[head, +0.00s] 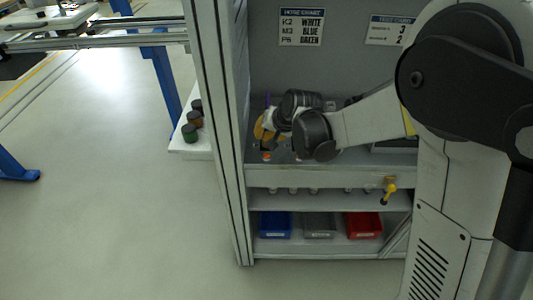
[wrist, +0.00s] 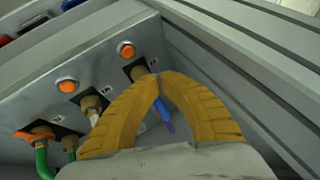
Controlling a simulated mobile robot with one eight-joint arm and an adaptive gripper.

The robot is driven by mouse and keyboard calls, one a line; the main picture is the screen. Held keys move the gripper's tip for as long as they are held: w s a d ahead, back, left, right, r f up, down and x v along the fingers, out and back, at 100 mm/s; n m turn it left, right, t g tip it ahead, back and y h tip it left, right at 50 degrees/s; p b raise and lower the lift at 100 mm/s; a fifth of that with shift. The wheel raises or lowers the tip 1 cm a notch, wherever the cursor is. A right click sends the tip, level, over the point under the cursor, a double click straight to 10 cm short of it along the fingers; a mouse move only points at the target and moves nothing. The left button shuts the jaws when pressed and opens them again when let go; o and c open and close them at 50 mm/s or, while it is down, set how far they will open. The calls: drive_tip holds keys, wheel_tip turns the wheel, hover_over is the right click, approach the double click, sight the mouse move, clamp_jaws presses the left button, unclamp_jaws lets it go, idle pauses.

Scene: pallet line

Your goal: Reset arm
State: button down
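My gripper (head: 263,127) is inside the grey cabinet, close to its left side. In the wrist view its yellow-brown fingers (wrist: 159,78) meet at the tips in an arch, with nothing seen between the tips. Behind the fingers is a sloped grey panel (wrist: 45,68) with orange buttons (wrist: 126,49) and brass connectors. A blue hose (wrist: 164,112) hangs from the connector behind the fingertips; whether they touch it I cannot tell. A whitish hose (wrist: 95,117) and a green hose (wrist: 42,160) are further left. My arm reaches in from the right.
A hose chart (head: 301,27) is on the back wall. Below are a yellow valve (head: 390,187) and blue (head: 275,225), grey (head: 319,225) and red (head: 363,225) bins. The cabinet's left post (head: 218,130) stands close to my gripper.

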drive_tip(key=s+d+r+n+h, duration=0.1)
drive_tip(key=s+d+r+h, duration=0.1)
drive_tip(key=s+d+r, duration=0.85)
drive_tip(key=s+d+h, duration=0.1)
drive_tip(key=s+d, duration=0.3)
drive_tip(key=s, duration=0.4)
drive_tip(key=s+d+n+t+h, duration=0.1)
drive_tip(key=s+d, duration=0.3)
drive_tip(key=s, duration=0.5)
drive_tip(key=shift+s+d, duration=0.2)
drive_tip(key=shift+d, duration=0.1)
